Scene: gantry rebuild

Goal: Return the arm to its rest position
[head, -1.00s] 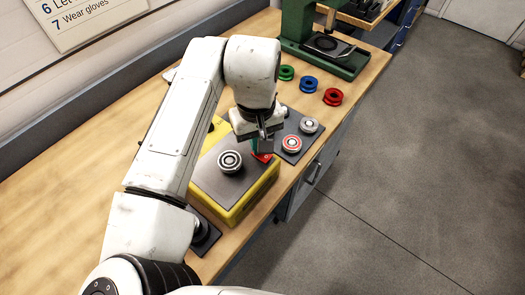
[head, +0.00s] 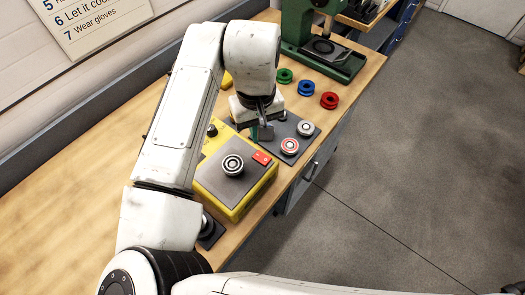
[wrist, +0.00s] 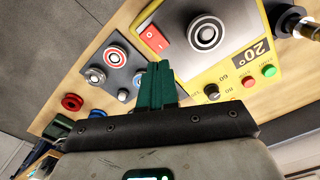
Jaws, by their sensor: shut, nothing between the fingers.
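My gripper (head: 264,133) is at the end of my white arm, above the wooden bench, near the far edge of a yellow box (head: 232,212). In the wrist view its green fingers (wrist: 158,84) are together with nothing between them. The box has a grey top plate with a round ringed disc (head: 232,165) and a red switch (head: 262,158). The wrist view also shows a black knob (wrist: 211,92), red and green buttons and a "20°" label on the box. My gripper is apart from these parts.
A dark plate (head: 273,137) with ringed discs lies beyond the box. Green, blue and red rings (head: 329,100) lie farther back, before a green press (head: 318,48). A dark post on a base (head: 208,228) stands near my arm. The left bench (head: 70,195) is clear.

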